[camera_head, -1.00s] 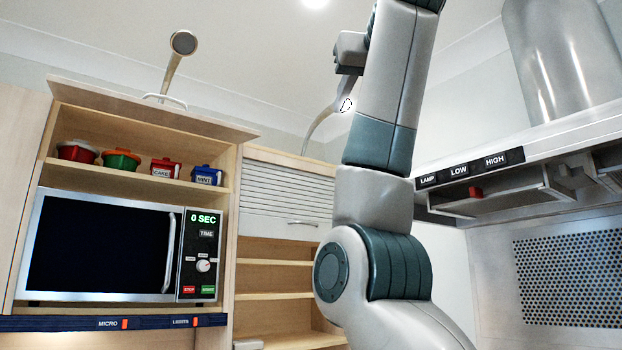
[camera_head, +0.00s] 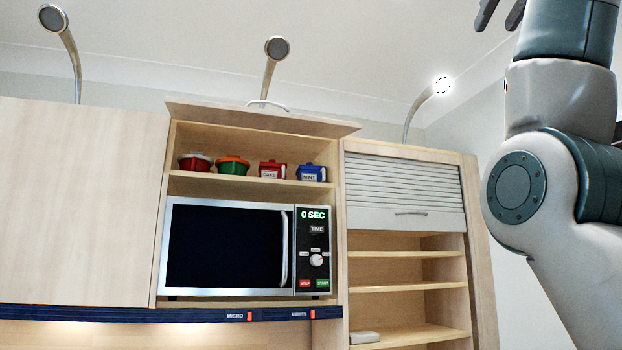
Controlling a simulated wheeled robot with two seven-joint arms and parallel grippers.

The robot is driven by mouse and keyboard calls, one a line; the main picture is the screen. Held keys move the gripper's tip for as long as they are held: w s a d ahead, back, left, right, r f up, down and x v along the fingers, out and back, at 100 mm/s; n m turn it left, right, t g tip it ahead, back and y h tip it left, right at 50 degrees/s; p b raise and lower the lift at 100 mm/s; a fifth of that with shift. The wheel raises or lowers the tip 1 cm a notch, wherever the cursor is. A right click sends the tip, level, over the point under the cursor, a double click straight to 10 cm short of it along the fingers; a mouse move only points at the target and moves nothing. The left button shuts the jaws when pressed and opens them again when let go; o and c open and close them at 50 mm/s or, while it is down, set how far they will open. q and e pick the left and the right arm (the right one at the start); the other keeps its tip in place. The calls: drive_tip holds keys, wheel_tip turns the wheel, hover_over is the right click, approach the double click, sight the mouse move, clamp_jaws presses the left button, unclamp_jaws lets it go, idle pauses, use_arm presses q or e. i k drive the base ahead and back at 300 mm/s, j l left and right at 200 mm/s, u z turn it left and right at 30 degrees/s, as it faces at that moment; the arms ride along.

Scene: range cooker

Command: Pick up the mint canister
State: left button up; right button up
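The mint canister (camera_head: 312,173) is a small blue box with a lid and a white label reading MINT. It stands at the right end of the shelf above the microwave. My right gripper (camera_head: 500,14) shows only in part at the top right edge, with two dark fingers apart and nothing seen between them. It is well to the right of and above the canister, far from touching it. My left gripper is out of the picture.
A red CAKE canister (camera_head: 272,169) stands just left of the mint one, with a green pot (camera_head: 233,165) and a red pot (camera_head: 195,162) further left. The raised cabinet flap (camera_head: 262,118) juts out above the shelf. The microwave (camera_head: 245,248) is below.

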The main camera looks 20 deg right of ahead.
sight(310, 172)
drive_tip(key=i+u, duration=0.1)
drive_tip(key=i, duration=0.5)
drive_tip(key=i+l+u, duration=0.1)
drive_tip(key=i, duration=0.5)
drive_tip(key=i+l, duration=0.1)
drive_tip(key=i, duration=0.55)
drive_tip(key=u, duration=0.05)
